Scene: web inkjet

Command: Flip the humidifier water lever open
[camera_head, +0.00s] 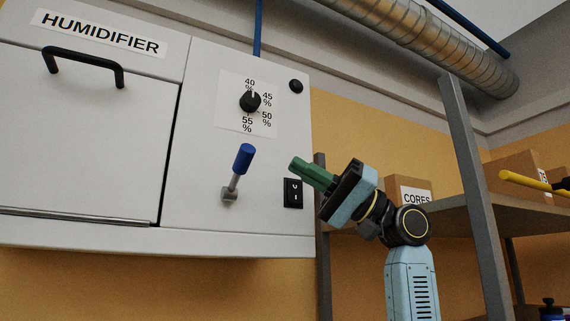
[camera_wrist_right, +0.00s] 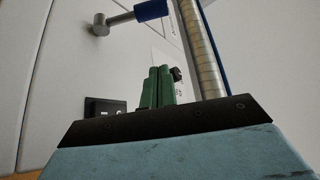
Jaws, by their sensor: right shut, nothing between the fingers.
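The humidifier (camera_head: 110,150) is a white wall cabinet on the left of the head view. Its water lever (camera_head: 238,172) has a blue grip and a metal stem, and points up, leaning slightly right. In the right wrist view the lever (camera_wrist_right: 150,11) shows at the top, beyond the fingers. My right gripper (camera_head: 296,165) has green fingers, shut and empty, to the right of the lever and apart from it. The shut fingers also show in the right wrist view (camera_wrist_right: 158,72). My left gripper is not in view.
A dial (camera_head: 250,101) with percent marks sits above the lever. A black rocker switch (camera_head: 293,193) is close to my right gripper's fingers. A shelf rack with a grey post (camera_head: 468,180) and cardboard boxes (camera_head: 514,172) stands at the right. A metal duct (camera_head: 430,40) runs above.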

